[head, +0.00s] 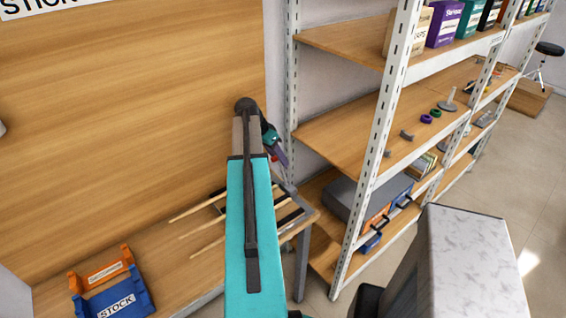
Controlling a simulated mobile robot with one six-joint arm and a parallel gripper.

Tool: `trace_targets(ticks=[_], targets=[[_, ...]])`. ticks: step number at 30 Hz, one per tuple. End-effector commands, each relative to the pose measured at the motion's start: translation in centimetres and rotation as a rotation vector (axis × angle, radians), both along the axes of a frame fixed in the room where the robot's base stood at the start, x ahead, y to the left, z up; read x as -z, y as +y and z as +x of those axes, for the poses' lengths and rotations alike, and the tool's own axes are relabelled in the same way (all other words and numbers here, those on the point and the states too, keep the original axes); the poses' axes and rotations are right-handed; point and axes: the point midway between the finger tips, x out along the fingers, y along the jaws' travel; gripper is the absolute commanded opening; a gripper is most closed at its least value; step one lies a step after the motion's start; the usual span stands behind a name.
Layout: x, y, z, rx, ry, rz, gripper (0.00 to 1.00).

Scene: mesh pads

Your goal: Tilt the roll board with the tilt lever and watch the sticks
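Several thin pale wooden sticks (203,207) lie left of my teal arm, their right ends running behind it. A small raised board with dark and pale strips (287,206) shows right of the arm; it may be the roll board, but the arm covers its middle. A small red spot (273,158) sits by my gripper; I cannot tell whether it is the tilt lever's knob. My gripper (280,154) is small and partly hidden at the far end of the arm, above the board's back. Its fingers are not clear, nor whether it touches anything.
A blue holder marked STOCK (117,304) and an orange holder (106,271) stand on the bench at lower left. A wooden panel (130,130) rises behind. A metal shelf unit (345,130) with boxes and small parts stands close on the right.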

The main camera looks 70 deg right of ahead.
Motion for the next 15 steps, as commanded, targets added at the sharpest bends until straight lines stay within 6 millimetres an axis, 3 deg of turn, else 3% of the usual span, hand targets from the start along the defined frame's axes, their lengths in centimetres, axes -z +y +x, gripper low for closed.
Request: trace_targets(ticks=[15], targets=[[3.2,-0.8,-1.4,0.001,0.001,0.000,0.37]])
